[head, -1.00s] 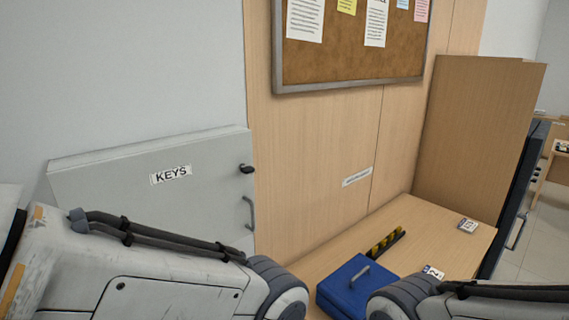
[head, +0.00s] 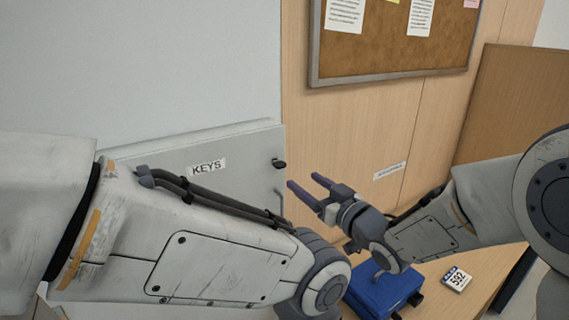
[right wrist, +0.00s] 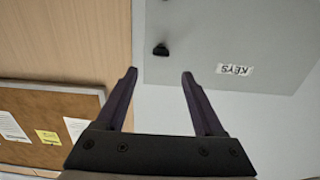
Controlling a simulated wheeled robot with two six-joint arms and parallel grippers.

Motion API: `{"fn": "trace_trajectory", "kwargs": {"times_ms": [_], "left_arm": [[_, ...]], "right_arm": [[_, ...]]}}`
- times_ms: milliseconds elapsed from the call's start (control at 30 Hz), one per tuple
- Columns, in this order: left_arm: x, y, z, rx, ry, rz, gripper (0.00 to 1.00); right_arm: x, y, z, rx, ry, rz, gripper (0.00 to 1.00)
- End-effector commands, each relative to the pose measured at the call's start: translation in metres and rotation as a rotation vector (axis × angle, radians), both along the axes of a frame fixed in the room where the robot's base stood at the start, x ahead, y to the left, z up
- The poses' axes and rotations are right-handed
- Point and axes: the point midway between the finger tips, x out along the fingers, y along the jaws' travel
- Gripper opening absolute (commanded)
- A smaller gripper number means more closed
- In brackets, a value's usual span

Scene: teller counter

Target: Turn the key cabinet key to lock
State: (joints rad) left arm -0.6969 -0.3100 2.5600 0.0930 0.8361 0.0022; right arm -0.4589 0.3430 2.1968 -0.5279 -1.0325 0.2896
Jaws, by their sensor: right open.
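The grey key cabinet (head: 255,150) with its KEYS label (head: 206,167) is on the wall at left in the head view, its door shut. In the right wrist view the cabinet (right wrist: 210,50) appears upside down, and the key (right wrist: 160,49) lies beyond and between the open fingers (right wrist: 159,72). My left arm crosses the cabinet's lower part; its gripper is out of view.
A cork board (head: 400,45) hangs on the wood panel to the right of the cabinet.

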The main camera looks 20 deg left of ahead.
Motion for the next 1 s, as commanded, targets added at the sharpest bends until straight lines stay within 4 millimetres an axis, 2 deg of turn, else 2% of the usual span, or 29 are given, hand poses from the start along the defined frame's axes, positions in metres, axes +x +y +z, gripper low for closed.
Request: {"fn": "trace_trajectory", "kwargs": {"times_ms": [500, 700, 967, 1000], "left_arm": [[0.000, 0.000, 0.047, 0.000, -0.001, -0.008, 0.00], [0.000, 0.000, 0.053, 0.000, -0.001, -0.009, 0.00], [0.000, 0.000, 0.052, 0.000, -0.001, -0.009, 0.00], [0.000, 0.000, 0.052, 0.000, -0.001, -0.009, 0.00]], "right_arm": [[0.051, 0.068, 0.004, 0.002, -0.001, 0.004, 0.70], [0.061, 0.080, 0.002, 0.002, -0.002, 0.002, 0.70], [0.062, 0.081, 0.000, 0.002, -0.002, 0.002, 0.70], [0.062, 0.081, 0.000, 0.002, -0.002, 0.002, 0.66]]}}
